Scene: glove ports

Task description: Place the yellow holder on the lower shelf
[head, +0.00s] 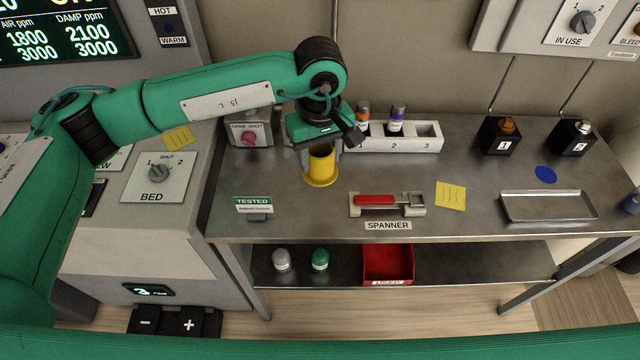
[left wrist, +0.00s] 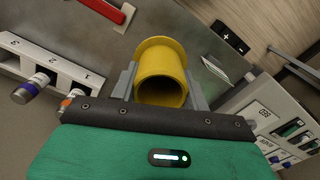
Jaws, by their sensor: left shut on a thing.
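The yellow holder (head: 321,168) is a hollow yellow cup with a flared rim, at the upper left part of the steel table top. My left gripper (head: 322,150) is over it, with its fingers shut on the holder's sides. In the left wrist view the holder (left wrist: 162,75) sits between the two grey fingers (left wrist: 162,88), its dark opening facing the camera. I cannot tell whether its base touches the table. The lower shelf (head: 460,264) runs under the table top. My right gripper is not in view.
On the lower shelf stand a grey-capped bottle (head: 281,261), a green-capped bottle (head: 320,260) and a red bin (head: 388,264). Its right part is clear.

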